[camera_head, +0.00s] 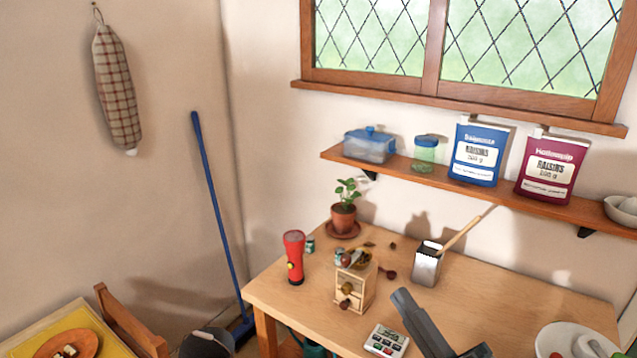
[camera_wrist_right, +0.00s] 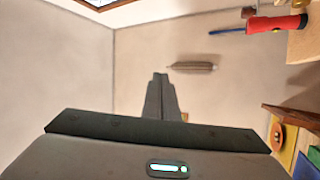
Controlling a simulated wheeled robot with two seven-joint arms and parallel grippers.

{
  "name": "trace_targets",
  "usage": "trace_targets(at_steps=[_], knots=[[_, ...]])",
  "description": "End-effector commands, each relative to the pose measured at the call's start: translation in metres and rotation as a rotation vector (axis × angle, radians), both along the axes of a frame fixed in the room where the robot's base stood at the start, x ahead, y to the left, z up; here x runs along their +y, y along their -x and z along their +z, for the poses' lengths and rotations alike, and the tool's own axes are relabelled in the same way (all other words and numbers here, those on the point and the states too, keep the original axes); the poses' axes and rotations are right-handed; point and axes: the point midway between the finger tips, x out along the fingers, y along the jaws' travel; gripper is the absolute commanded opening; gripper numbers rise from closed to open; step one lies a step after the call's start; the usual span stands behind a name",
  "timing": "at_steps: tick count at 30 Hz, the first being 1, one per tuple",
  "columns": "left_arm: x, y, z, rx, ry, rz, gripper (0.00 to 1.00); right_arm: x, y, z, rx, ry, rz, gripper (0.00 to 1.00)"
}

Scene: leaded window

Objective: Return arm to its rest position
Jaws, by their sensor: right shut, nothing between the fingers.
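My right gripper (camera_head: 402,300) shows in the head view as a dark grey shape rising from the bottom edge, in front of the wooden table (camera_head: 480,285). In the right wrist view its fingers (camera_wrist_right: 160,82) lie together with nothing between them. They point toward the bare walls and are clear of any object. My left gripper is not in view.
A wall shelf (camera_head: 400,172) hangs above. A blue broom (camera_head: 215,190) leans left.

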Motion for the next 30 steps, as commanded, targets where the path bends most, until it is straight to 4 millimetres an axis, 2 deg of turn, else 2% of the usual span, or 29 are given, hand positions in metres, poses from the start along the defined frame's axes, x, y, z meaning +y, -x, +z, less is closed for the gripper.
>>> trace_targets(at_steps=[1,5,8,11,13,18,21,24,30], knots=[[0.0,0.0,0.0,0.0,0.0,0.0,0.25,-0.018,-0.005,-0.008,0.068,-0.089,-0.067,0.0],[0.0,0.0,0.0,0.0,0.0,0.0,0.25,-0.067,-0.015,-0.044,0.266,-0.294,-0.243,0.0],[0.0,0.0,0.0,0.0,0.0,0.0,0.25,-0.099,-0.012,-0.089,0.445,-0.424,-0.374,0.0],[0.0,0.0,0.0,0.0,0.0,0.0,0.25,-0.122,0.003,-0.143,0.646,-0.531,-0.499,0.0],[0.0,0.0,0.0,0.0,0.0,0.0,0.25,-0.132,0.021,-0.182,0.794,-0.592,-0.578,0.0],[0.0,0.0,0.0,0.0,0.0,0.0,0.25,-0.135,0.081,-0.268,1.153,-0.686,-0.725,0.0],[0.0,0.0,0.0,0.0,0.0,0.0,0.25,-0.127,0.117,-0.302,1.326,-0.708,-0.774,0.0],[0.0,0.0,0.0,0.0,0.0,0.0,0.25,-0.119,0.146,-0.324,1.46,-0.716,-0.803,0.0],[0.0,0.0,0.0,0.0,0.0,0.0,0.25,-0.102,0.197,-0.35,1.669,-0.715,-0.834,0.0]])
